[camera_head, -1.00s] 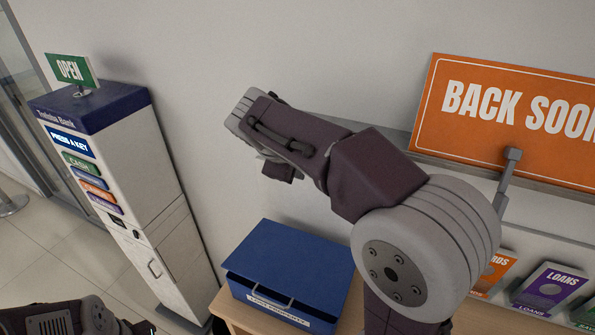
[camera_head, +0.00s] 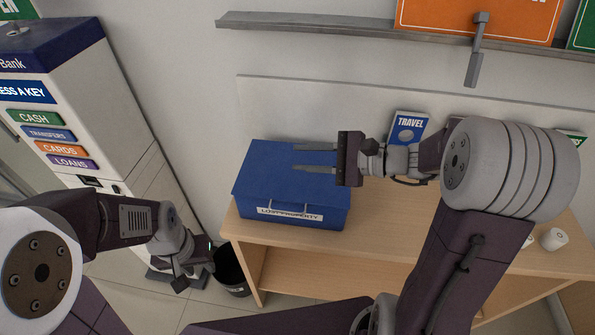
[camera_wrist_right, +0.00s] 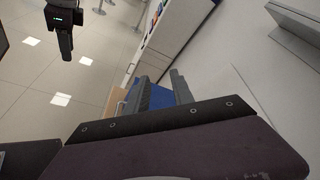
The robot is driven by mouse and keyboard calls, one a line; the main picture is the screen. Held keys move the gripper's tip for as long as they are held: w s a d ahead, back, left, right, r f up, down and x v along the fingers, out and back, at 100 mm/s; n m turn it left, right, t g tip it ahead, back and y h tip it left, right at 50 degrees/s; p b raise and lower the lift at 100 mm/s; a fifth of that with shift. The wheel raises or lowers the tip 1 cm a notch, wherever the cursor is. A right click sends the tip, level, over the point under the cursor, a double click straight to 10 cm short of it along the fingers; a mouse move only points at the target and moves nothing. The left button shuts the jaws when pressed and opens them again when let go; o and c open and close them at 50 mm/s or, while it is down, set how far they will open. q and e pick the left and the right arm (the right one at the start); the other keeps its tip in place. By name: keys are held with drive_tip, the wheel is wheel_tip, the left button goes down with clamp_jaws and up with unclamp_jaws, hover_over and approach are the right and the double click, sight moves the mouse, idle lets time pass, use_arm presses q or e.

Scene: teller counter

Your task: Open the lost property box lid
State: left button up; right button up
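The blue lost property box (camera_head: 290,213) stands on the wooden counter, with a white label on its front. Its lid (camera_head: 262,170) looks down in the head view; whether a small gap shows at the front I cannot tell. My right gripper (camera_head: 296,157) is open and empty, its two fingers apart and pointing left over the lid's right part. I cannot tell whether they touch it. In the right wrist view the blue box (camera_wrist_right: 161,93) shows between the fingers. My left gripper (camera_head: 190,272) hangs low, left of the box and apart from it; its fingers are unclear.
The wooden counter (camera_head: 380,225) extends right of the box, with a travel leaflet holder (camera_head: 408,128) at the back. A black bin (camera_head: 230,268) stands on the floor to the left. A bank machine (camera_head: 120,150) stands further left. A wall ledge (camera_head: 330,27) runs above.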

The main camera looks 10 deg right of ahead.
drive_tip(key=w+a+f+p, duration=0.2)
drive_tip(key=w+a+f, duration=0.2)
drive_tip(key=w, duration=0.2)
drive_tip(key=shift+a+m+t+h+p, duration=0.2)
drive_tip(key=shift+m+t+h+p, duration=0.2)
drive_tip(key=shift+s, duration=0.15)
drive_tip(key=shift+c, duration=0.3)
clamp_jaws()
idle(0.9)
